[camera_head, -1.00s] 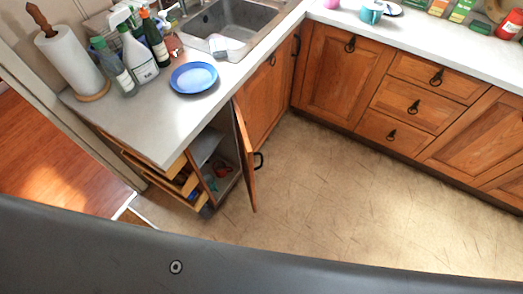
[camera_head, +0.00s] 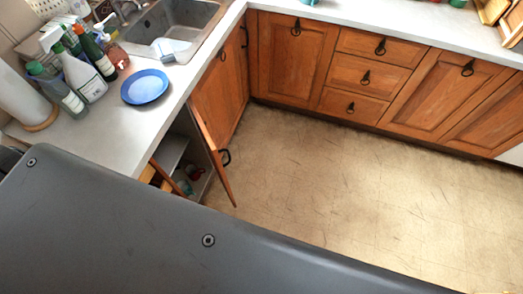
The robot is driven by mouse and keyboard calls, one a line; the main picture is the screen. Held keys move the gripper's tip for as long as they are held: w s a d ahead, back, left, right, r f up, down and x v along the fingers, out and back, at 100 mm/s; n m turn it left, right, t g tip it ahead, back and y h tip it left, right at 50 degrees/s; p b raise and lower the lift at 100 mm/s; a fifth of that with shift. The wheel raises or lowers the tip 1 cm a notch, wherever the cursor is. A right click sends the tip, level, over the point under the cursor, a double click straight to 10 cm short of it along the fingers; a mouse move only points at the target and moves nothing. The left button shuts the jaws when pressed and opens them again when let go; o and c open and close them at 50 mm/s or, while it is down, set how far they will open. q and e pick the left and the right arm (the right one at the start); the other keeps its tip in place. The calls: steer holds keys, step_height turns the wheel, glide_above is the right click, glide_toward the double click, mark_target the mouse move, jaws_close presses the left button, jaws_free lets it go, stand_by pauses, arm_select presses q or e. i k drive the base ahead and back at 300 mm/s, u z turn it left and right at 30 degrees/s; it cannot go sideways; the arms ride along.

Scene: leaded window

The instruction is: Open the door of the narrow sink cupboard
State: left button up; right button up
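The narrow sink cupboard's wooden door (camera_head: 214,152) stands open, swung out from the counter's front left part. Its dark ring handle (camera_head: 226,157) faces the floor side. Inside the cupboard (camera_head: 174,152) are grey walls, a shelf and some small items low down, including a reddish one. The lower part of the cupboard is hidden by a large dark grey part of my own body across the bottom of the view. Neither of my grippers is in view.
The counter (camera_head: 110,140) holds a blue plate (camera_head: 145,86), several bottles (camera_head: 88,75), a paper towel roll (camera_head: 22,98) and a sink (camera_head: 180,25). Wooden cabinets and drawers (camera_head: 367,75) line the back. The tan floor (camera_head: 330,180) is clear.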

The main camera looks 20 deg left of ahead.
mark_target(214, 153)
steer(key=z, duration=1.45)
steer(key=i, duration=2.25)
steer(key=u, duration=3.25)
